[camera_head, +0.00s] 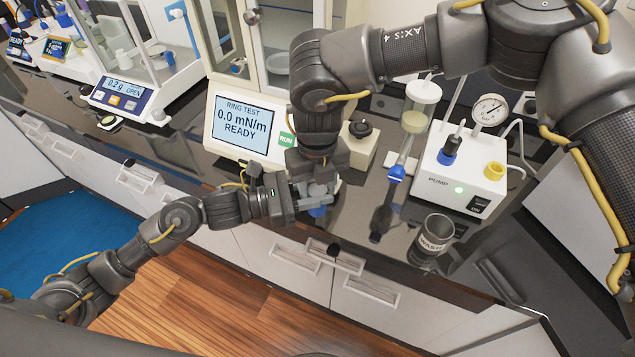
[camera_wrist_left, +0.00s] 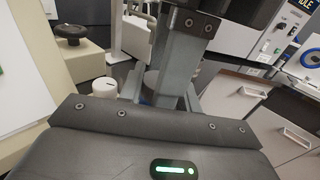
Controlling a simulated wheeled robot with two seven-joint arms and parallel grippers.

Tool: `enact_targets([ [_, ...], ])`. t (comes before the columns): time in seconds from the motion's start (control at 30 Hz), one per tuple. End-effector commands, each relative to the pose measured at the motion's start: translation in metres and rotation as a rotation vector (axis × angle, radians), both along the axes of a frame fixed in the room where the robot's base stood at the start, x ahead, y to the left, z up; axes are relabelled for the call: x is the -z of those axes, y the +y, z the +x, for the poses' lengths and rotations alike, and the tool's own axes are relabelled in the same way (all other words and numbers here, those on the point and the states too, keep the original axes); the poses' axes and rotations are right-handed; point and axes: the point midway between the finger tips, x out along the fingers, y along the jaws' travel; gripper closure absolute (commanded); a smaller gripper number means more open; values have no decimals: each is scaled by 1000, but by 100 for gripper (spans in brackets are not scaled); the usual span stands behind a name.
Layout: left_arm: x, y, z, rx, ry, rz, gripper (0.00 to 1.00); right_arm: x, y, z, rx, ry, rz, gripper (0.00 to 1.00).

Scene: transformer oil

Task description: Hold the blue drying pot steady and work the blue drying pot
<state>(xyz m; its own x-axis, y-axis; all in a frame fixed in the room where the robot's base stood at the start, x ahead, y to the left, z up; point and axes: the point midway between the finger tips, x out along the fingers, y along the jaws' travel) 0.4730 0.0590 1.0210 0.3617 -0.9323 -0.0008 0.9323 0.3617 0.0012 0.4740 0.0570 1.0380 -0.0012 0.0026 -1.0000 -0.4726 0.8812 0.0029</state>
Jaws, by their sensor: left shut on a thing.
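The blue drying pot (camera_head: 317,211) shows only as a small blue patch below my two grippers, near the bench's front edge. Most of it is hidden behind the fingers. My left gripper (camera_head: 308,196) reaches in from the left and is shut on the pot. In the left wrist view a sliver of blue shows between grey fingers (camera_wrist_left: 160,95). My right gripper (camera_head: 320,186) comes down from above, right over the pot and very close to the left fingers. Its fingers overlap the left ones, so its opening and any contact with the pot cannot be made out.
The ring test instrument (camera_head: 240,122) reads READY behind the grippers. A beige box with a black knob (camera_head: 360,129) stands beside it. To the right are a filter column (camera_head: 415,115), a pump (camera_head: 460,165) and a waste beaker (camera_head: 431,243). A balance (camera_head: 140,85) stands far left.

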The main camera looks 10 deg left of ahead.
Motion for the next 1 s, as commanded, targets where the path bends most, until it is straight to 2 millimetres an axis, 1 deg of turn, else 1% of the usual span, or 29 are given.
enact_targets([
  [0.03, 0, 0, 0, 0, 0, 0, 100, 0, 0, 0, 0, 0, 0, 63],
  [0.27, 0, 0, 0, 0, 0, 0, 100, 0, 0, 0, 0, 0, 0, 93],
  [0.3, 0, 0, 0, 0, 0, 0, 100, 0, 0, 0, 0, 0, -1, 64],
  [0.47, 0, 0, 0, 0, 0, 0, 100, 0, 0, 0, 0, 0, 0, 44],
  [0.77, 0, 0, 0, 0, 0, 0, 100, -2, 0, 0, 0, 0, 0, 44],
  [0.87, 0, 0, 0, 0, 0, 0, 100, -8, 0, 0, 0, -1, 2, 44],
  [1.0, 0, 0, 0, 0, 0, 0, 100, -25, 0, 0, -1, -2, 1, 44],
])
